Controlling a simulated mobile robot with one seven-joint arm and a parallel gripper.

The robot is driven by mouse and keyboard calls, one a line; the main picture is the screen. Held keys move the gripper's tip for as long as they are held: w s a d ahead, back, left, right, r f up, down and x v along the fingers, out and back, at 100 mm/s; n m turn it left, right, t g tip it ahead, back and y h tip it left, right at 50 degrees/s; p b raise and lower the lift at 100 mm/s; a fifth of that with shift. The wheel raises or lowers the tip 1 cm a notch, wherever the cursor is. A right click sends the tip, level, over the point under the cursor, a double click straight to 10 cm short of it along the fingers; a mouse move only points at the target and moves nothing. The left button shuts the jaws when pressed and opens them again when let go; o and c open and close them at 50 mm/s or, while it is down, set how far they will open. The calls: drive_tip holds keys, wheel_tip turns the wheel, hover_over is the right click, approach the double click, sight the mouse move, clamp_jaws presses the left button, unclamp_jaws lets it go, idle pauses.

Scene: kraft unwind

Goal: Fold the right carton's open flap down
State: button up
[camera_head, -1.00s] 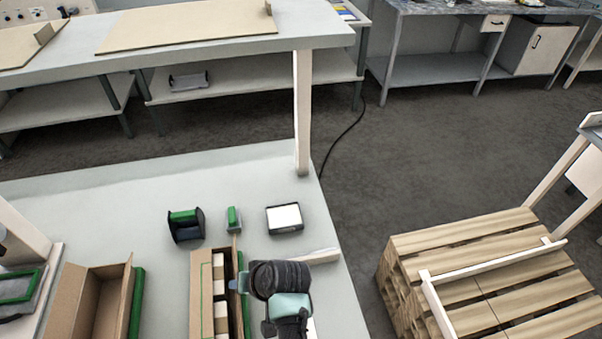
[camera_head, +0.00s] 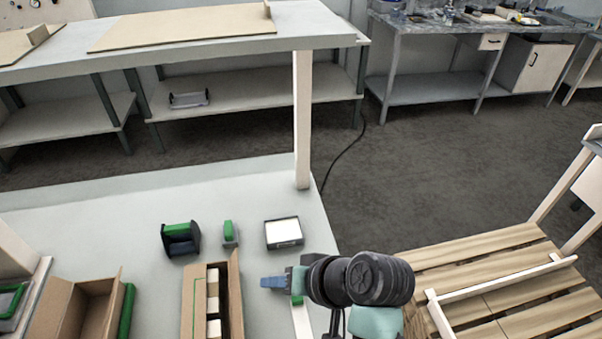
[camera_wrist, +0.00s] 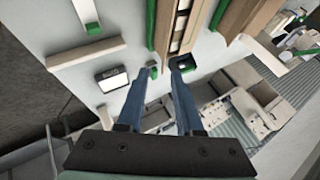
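The right carton (camera_head: 188,308) is a narrow brown box at the bottom middle of the head view, with pale blocks (camera_head: 213,303) in a row inside. A brown flap (camera_head: 236,290) stands up along its right side. In the wrist view this carton (camera_wrist: 166,28) is at the top, beyond my fingers. My gripper (camera_head: 270,282) is just right of the flap, its blue fingers pointing left towards it. In the wrist view the two fingers (camera_wrist: 164,72) are apart with nothing between them. Whether a fingertip touches the flap cannot be told.
The left carton (camera_head: 105,306) stands open on the pale table (camera_head: 150,215). Behind the right carton are a black-and-green dispenser (camera_head: 181,239), a small green-topped item (camera_head: 229,233) and a white-topped device (camera_head: 284,232). A wooden pallet (camera_head: 475,275) stands beyond the table's right edge.

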drive_tip(key=w+d+r+t+h+b, duration=0.1)
drive_tip(key=w+r+t, duration=0.3)
drive_tip(key=r, duration=0.4)
drive_tip(key=w+d+r+t+h+b, duration=0.1)
drive_tip(key=w+r+t+b, duration=0.1)
drive_tip(key=w+r+t, duration=0.3)
drive_tip(key=shift+w+d+r+t+h, duration=0.3)
drive_tip(key=shift+w+d+r+h, duration=0.15)
drive_tip(key=shift+r, duration=1.6)
drive_tip(key=shift+a, duration=0.1)
